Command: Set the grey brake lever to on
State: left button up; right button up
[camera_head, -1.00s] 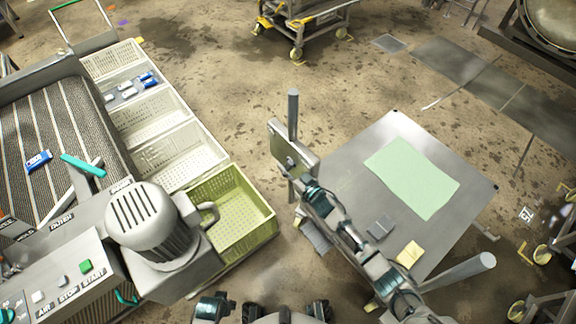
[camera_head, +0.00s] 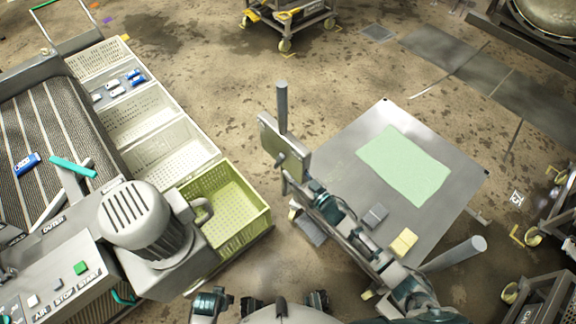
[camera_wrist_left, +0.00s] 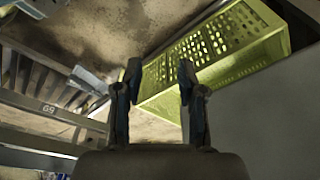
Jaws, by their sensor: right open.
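A grey upright post (camera_head: 282,105) carries a grey plate (camera_head: 269,139) at the table's left edge. A small part on the plate may be the grey brake lever, but I cannot make it out clearly, nor its on or off setting. My right gripper (camera_head: 287,187) is open beside the plate's lower end; I cannot tell whether it touches anything there. My left gripper (camera_wrist_left: 157,85) is open and empty in the left wrist view, with the yellow-green crate (camera_wrist_left: 215,50) beyond its fingers.
The steel table (camera_head: 340,160) bears a pale green sheet (camera_head: 405,165) and small grey and yellow blocks. A conveyor with a grey motor (camera_head: 135,215) and a row of crates stands at left. A second grey post (camera_head: 455,253) rises at right. Bare floor lies between crates and table.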

aim_at(279, 161)
jog(key=shift+s+d, duration=0.1)
jog(key=shift+s, duration=0.1)
